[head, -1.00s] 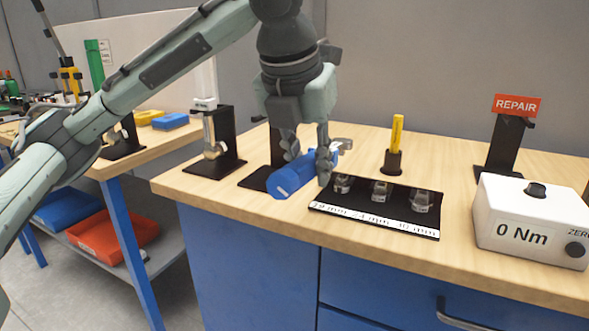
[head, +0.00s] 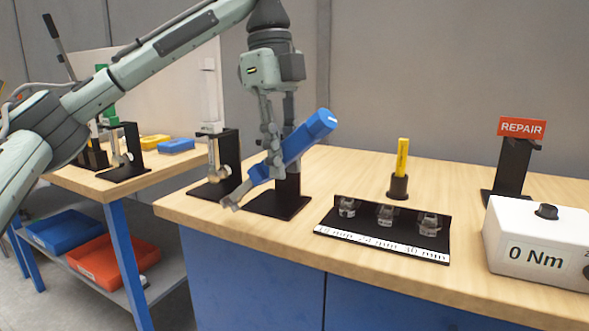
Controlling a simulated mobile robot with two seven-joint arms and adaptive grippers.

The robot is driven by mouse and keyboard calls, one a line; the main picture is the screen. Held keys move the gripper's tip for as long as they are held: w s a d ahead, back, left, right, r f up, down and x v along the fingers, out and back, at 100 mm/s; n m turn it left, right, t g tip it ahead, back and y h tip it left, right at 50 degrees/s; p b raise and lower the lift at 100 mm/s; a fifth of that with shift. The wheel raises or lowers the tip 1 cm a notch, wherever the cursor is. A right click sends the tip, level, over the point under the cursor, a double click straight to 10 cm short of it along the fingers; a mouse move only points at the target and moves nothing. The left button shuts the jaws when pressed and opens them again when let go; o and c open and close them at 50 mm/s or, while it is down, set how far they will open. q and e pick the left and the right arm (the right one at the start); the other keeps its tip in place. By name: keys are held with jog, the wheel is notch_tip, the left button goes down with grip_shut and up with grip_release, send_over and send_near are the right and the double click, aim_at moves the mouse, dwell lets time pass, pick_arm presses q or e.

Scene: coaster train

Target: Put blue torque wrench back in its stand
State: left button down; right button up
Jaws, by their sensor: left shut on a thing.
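My left gripper (head: 280,152), pointing down, is shut on the blue torque wrench (head: 309,136). The wrench is held tilted, with its thick blue handle end up to the right and its grey metal head low to the left. Behind it, partly hidden by wrench and gripper, is a black stand (head: 280,205) with a flat base and an upright plate. The wrench overlaps this stand in the picture; I cannot tell whether they touch. A similar black stand (head: 231,150) to its left holds a metal tool. My right gripper is not in view.
A black socket tray (head: 384,240) lies at the front of the wooden bench. Behind it stands a yellow-handled tool (head: 402,158) in a black holder. At right are a white "0 Nm" box (head: 537,243) and a REPAIR sign (head: 521,128). Bare wood separates them.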

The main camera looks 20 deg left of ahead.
pick_arm(q)
jog(key=n, duration=0.1)
jog(key=a+n+h, duration=0.1)
jog(key=n, duration=0.1)
jog(key=a+r+n+t+h, duration=0.1)
jog(key=shift+n, duration=0.4)
jog(key=n, duration=0.1)
jog(key=a+n+t+h+b, duration=0.1)
jog(key=shift+r+n, duration=0.25)
jog(key=shift+n, duration=0.05)
jog(key=a+n+t, duration=0.1)
jog(key=n, duration=0.1)
jog(key=a+r+n+t, duration=0.1)
jog(key=n+t, duration=0.1)
jog(key=a+r+n+t+b, duration=0.1)
jog(key=n+t, duration=0.1)
jog(key=shift+s+a+n, duration=0.15)
jog(key=shift+s+n, duration=0.15)
jog(key=shift+n, duration=0.1)
jog(key=w+a+r+n+t+y, duration=0.3)
jog(key=w+n+t+y, duration=0.1)
jog(key=w+n+t, duration=0.1)
jog(key=shift+a+r+n+p, duration=0.35)
jog(key=shift+n, duration=0.35)
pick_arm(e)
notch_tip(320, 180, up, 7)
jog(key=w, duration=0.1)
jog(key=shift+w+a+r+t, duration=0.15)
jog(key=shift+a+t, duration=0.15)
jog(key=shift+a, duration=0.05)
